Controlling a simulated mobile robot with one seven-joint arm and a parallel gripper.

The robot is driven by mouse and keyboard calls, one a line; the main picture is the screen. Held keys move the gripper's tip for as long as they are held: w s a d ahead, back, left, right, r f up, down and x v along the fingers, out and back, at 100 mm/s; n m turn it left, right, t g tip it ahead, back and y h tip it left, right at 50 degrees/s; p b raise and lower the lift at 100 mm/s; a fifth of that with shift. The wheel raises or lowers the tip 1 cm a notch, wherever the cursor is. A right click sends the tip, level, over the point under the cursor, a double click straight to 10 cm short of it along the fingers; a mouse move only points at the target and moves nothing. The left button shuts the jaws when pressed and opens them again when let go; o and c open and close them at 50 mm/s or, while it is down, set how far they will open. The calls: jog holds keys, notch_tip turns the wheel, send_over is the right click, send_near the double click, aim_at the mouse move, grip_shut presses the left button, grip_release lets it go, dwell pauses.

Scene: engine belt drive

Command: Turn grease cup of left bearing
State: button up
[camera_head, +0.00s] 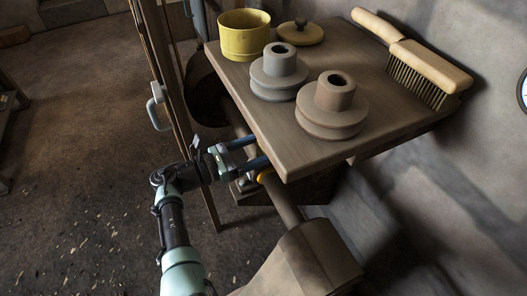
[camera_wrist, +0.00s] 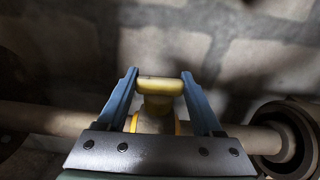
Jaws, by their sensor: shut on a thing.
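A yellow grease cup (camera_wrist: 160,86) with a flat, wide cap stands on a bearing (camera_wrist: 154,122) with orange-yellow rings, around a shaft (camera_wrist: 45,117). My gripper (camera_wrist: 159,76) has its two blue fingers on either side of the cap, shut on it. In the head view my gripper (camera_head: 251,154) reaches in beside the table's front left edge, which hides the fingertips and the cup. An orange-yellow part (camera_head: 264,175) of the bearing shows just below the fingers.
A wooden table (camera_head: 300,150) overhangs the shaft (camera_head: 284,204). On it are two stepped pulleys (camera_head: 279,76) (camera_head: 332,108), a yellow pot (camera_head: 244,38), its lid (camera_head: 302,32) and a brush (camera_head: 415,62). A hollow pulley (camera_wrist: 284,138) sits at the right in the wrist view. A stone wall (camera_wrist: 245,60) is behind.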

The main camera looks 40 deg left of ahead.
jog(key=shift+w+r+m+h+b, duration=0.1)
jog(key=shift+m+h+b, duration=0.2)
jog(key=shift+h, duration=0.1)
jog(key=o, duration=1.4)
jog(key=shift+c, duration=0.2)
jog(key=p+v, duration=0.1)
jog(key=v, duration=1.2)
jog(key=shift+a+r, duration=0.1)
